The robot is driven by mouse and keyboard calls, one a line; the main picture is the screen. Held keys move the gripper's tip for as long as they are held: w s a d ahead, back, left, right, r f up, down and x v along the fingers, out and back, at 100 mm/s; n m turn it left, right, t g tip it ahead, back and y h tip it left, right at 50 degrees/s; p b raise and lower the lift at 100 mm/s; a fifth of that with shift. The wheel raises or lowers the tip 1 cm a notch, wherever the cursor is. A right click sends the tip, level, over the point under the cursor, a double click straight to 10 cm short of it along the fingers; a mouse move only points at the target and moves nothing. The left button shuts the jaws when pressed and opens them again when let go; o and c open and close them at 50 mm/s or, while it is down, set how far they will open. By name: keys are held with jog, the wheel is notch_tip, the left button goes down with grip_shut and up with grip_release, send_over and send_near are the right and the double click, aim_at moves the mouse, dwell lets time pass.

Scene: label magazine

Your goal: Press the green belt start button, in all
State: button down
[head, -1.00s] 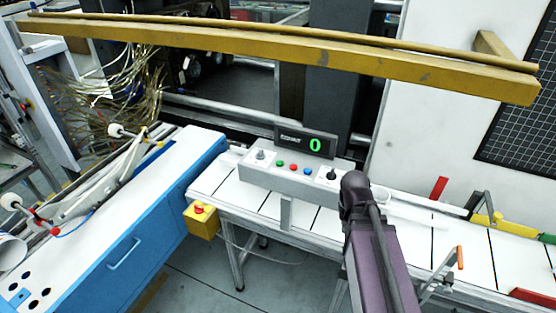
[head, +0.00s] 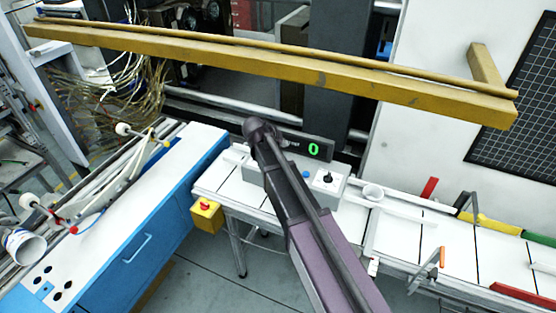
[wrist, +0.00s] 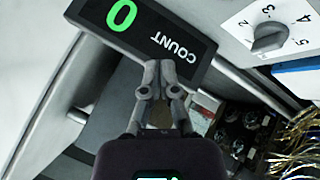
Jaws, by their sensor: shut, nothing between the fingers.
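The green start button is hidden in both current views; my arm covers the left part of the grey control box (head: 337,194) in the head view. A blue button (head: 306,173) and a black knob (head: 327,178) still show on the box. The count display (head: 320,150) behind the box reads a green 0. It also shows in the wrist view (wrist: 178,30), turned over, with my gripper (wrist: 160,66) in front of its lower edge. My gripper is shut and empty. A grey dial (wrist: 268,38) shows at the upper right there.
A long yellow beam (head: 290,74) spans above. The blue cabinet (head: 150,240) stands at left.

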jog(key=shift+w+a+r, duration=0.35)
jog(key=shift+a+r, duration=0.05)
jog(key=shift+a, duration=0.25)
jog(key=shift+f, duration=0.2)
notch_tip(320, 180, down, 8)
jog(key=b, duration=0.8)
jog(key=shift+f+b, duration=0.25)
jog(key=shift+b, duration=0.1)
jog(key=shift+s+f+b, duration=0.2)
jog(key=shift+f+b, duration=0.2)
dwell(1.4)
